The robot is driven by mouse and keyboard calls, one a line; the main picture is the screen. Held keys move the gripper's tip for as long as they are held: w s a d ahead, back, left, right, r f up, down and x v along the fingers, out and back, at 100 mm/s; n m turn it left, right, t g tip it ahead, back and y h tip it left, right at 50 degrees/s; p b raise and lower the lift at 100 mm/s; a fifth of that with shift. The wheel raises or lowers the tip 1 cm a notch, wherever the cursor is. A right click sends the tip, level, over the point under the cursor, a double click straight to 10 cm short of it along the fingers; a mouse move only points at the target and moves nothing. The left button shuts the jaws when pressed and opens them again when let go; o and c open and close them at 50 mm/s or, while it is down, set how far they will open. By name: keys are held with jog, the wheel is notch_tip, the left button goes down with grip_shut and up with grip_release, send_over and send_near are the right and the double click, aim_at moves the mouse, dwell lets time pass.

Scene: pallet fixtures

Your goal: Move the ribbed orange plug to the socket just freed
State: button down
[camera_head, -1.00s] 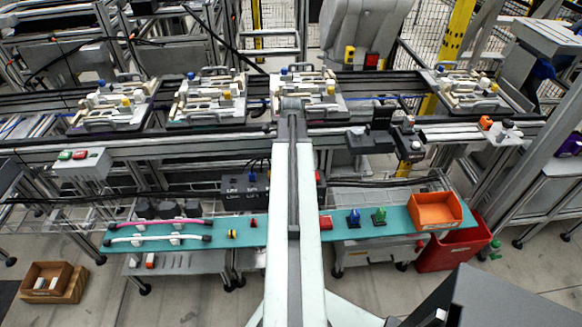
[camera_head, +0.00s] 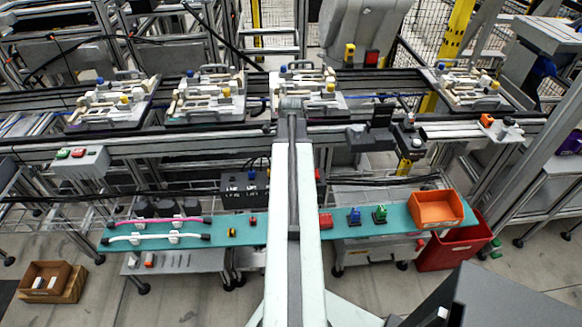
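I cannot make out ribs on any plug at this size. A small orange-yellow piece (camera_head: 231,232) lies on the teal mat (camera_head: 258,231) left of my arm, with a small red piece (camera_head: 253,221) beside it. A dark socket block (camera_head: 233,187) stands behind the mat, with a blue piece (camera_head: 251,176) upright at it. I cannot tell which socket is empty. My arm reaches forward up the middle of the view. Its end, my gripper (camera_head: 291,103), is near the front of a pallet fixture (camera_head: 325,103). Its fingers are not clear, and I see nothing held.
Several pallet fixtures stand along the conveyor rail (camera_head: 220,137). Blue (camera_head: 354,215) and green (camera_head: 380,212) pieces and an orange bin (camera_head: 437,209) are on the mat's right part. A red crate (camera_head: 452,249) stands below it. Pink and white tubes lie at left.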

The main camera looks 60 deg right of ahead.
jog(key=shift+f+b, duration=0.4)
jog(key=shift+f, duration=0.05)
dwell(0.4)
jog(key=c, duration=1.3)
grip_release()
notch_tip(320, 180, up, 8)
jog(key=p, duration=0.8)
jog(key=shift+r, duration=0.1)
jog(key=shift+f, duration=0.2)
